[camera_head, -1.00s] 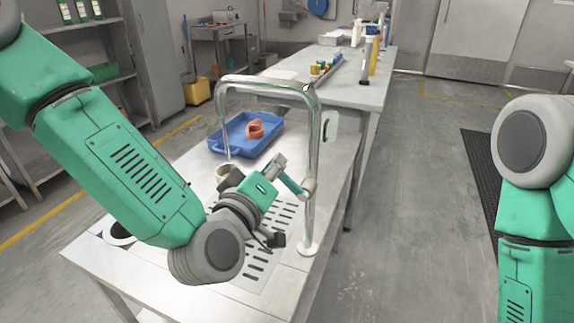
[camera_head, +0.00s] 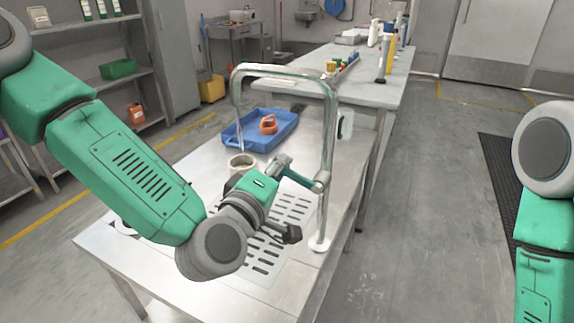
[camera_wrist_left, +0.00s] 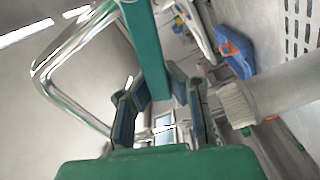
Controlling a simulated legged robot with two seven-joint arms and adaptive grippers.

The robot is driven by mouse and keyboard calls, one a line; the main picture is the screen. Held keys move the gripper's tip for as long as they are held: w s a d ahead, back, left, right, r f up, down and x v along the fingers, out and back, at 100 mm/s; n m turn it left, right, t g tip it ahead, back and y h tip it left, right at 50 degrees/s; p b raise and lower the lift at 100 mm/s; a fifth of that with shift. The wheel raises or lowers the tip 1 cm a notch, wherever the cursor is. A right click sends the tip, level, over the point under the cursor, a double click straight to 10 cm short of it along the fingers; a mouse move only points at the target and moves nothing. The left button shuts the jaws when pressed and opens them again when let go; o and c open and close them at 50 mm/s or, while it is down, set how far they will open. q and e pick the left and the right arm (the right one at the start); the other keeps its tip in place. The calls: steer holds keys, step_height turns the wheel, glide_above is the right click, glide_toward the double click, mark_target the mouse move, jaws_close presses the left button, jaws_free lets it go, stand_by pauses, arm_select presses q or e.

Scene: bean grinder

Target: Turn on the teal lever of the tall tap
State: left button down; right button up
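The tall tap (camera_head: 329,130) is a chrome arch standing on the steel counter, its spout over the left side. Its teal lever (camera_head: 299,179) sticks out to the left from a joint low on the upright. My left gripper (camera_head: 285,168) is at the lever's free end. In the left wrist view the lever (camera_wrist_left: 148,45) runs down between the fingertips of my left gripper (camera_wrist_left: 158,88), which close in against both its sides. The exact contact is hard to see. My right gripper is outside the views; only my right arm shows.
A pale cup (camera_head: 241,160) stands near the spout. Behind it a blue tray (camera_head: 285,121) holds an orange item (camera_head: 268,124). A slotted drain (camera_head: 262,250) lies below my left wrist. A second table (camera_head: 383,95) with bottles stands farther back.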

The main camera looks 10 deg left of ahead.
arm_select(q)
steer(key=shift+s+f, duration=0.3)
steer(key=shift+f, duration=0.15)
steer(key=c, duration=1.6)
jaws_free()
steer(key=shift+a, duration=0.1)
steer(key=shift+c, duration=0.2)
steer(key=shift+o, duration=0.8)
steer(key=shift+s+a+r, duration=0.3)
steer(key=shift+r, duration=0.05)
steer(key=shift+w+f, duration=0.1)
steer(key=shift+w, duration=0.1)
steer(key=v, duration=0.7)
steer(key=shift+s+a, duration=0.25)
steer(key=shift+a, duration=0.1)
